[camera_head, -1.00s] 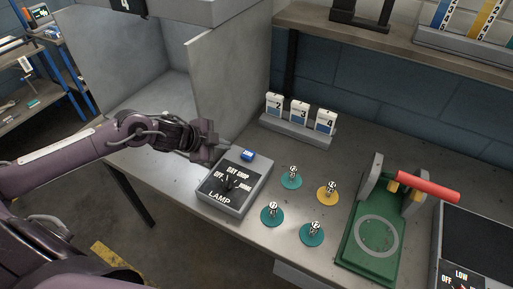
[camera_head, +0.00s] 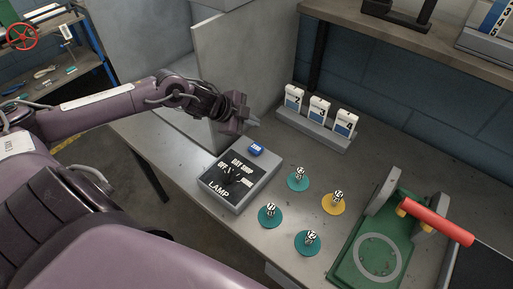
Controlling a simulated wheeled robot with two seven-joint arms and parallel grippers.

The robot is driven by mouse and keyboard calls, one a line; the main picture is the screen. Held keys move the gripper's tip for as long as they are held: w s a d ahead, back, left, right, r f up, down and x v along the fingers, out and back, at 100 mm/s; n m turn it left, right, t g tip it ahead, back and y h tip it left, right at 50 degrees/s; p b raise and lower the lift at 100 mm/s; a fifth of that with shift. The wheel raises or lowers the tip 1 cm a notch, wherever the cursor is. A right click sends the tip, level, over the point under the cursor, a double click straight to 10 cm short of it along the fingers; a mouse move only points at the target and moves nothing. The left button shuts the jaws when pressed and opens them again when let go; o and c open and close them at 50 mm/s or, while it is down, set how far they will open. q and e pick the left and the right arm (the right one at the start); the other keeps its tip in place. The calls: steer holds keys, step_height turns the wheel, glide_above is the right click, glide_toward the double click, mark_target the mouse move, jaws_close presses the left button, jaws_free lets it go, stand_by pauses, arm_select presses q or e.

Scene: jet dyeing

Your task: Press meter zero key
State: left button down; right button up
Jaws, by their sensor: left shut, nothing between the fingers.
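A small blue key (camera_head: 256,149) with white lettering, too small to read surely, sits at the back edge of the grey lamp switch box (camera_head: 238,182). The box has a black face marked OFF, DAY, SHOP and LAMP, with a dark knob. My left gripper (camera_head: 253,123) is shut and empty. Its fingertips show just above and behind the blue key in the picture, with a gap between them. I cannot tell the exact height. My right gripper is not in view.
Several numbered pegs on teal and yellow discs (camera_head: 334,204) stand right of the box. A rack of numbered cards (camera_head: 315,130) is behind. A green press with a red handle (camera_head: 436,222) stands at the right. A grey panel (camera_head: 225,80) rises beside my left gripper.

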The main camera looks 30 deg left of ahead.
mark_target(253, 148)
arm_select(q)
step_height(253, 148, down, 4)
steer(key=b, duration=0.3)
steer(key=shift+r, duration=0.2)
step_height(253, 148, down, 3)
steer(key=b, duration=0.3)
steer(key=shift+f, duration=0.15)
steer(key=shift+f+b, duration=0.45)
steer(key=shift+f, duration=0.2)
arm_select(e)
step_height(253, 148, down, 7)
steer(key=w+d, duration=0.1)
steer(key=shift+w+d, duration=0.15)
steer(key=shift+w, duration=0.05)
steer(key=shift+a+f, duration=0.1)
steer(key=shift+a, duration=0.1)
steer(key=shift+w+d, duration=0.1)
arm_select(q)
steer(key=shift+f, duration=0.4)
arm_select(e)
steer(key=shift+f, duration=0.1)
